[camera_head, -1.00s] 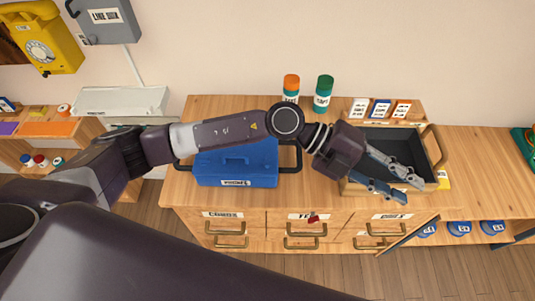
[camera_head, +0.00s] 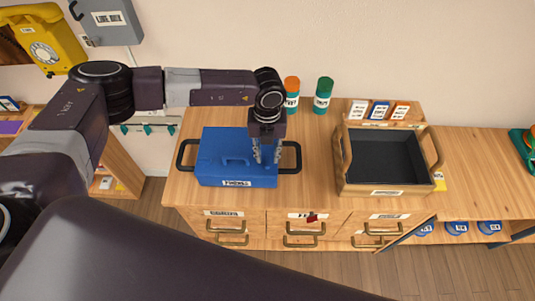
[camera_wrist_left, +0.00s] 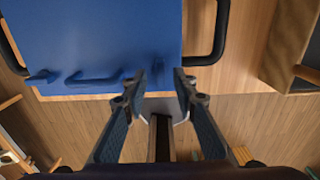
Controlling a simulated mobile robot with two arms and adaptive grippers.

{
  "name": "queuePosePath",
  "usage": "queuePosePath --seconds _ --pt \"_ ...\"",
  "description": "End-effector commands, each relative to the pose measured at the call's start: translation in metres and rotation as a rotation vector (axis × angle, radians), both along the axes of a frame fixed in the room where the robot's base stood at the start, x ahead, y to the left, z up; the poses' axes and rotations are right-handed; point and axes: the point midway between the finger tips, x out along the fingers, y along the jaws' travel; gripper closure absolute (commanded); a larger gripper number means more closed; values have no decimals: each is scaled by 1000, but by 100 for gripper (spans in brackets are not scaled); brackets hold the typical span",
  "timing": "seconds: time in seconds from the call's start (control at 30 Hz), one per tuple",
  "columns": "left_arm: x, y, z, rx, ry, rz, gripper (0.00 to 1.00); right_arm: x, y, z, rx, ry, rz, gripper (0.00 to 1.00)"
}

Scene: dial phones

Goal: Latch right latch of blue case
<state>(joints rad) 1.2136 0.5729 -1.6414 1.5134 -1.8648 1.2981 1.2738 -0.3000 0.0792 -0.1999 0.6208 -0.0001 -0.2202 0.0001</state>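The blue case (camera_head: 215,150) sits closed on the wooden cabinet top, with a label on its front and dark side handles. It also fills the upper left of the left wrist view (camera_wrist_left: 100,35). There its carry handle (camera_wrist_left: 92,80), left latch (camera_wrist_left: 40,77) and right latch (camera_wrist_left: 157,72) show along the near edge. My left gripper (camera_head: 267,161) points down over the case's right part. In the left wrist view its open fingers (camera_wrist_left: 158,82) stand either side of the right latch. I cannot tell whether they touch it. My right gripper is out of view.
An open wooden box (camera_head: 386,160) with a dark inside stands to the right of the case. An orange-capped bottle (camera_head: 292,92) and a green bottle (camera_head: 323,96) stand behind. Cabinet top between case and box is clear. Labelled drawers (camera_head: 303,228) are below.

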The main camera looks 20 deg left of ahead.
Motion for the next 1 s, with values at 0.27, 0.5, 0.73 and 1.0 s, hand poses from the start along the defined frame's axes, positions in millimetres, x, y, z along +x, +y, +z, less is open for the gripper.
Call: queuePosePath --seconds 0.27,0.5,0.73,1.0 --pt "0 -1 -19 -1 -1 -1 74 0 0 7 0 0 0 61" --pt "0 -1 -19 -2 -1 -1 78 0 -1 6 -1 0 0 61" --pt "0 -1 -19 -2 -1 -1 100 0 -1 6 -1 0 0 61" --pt "0 -1 -19 -2 -2 -7 100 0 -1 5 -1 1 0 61"
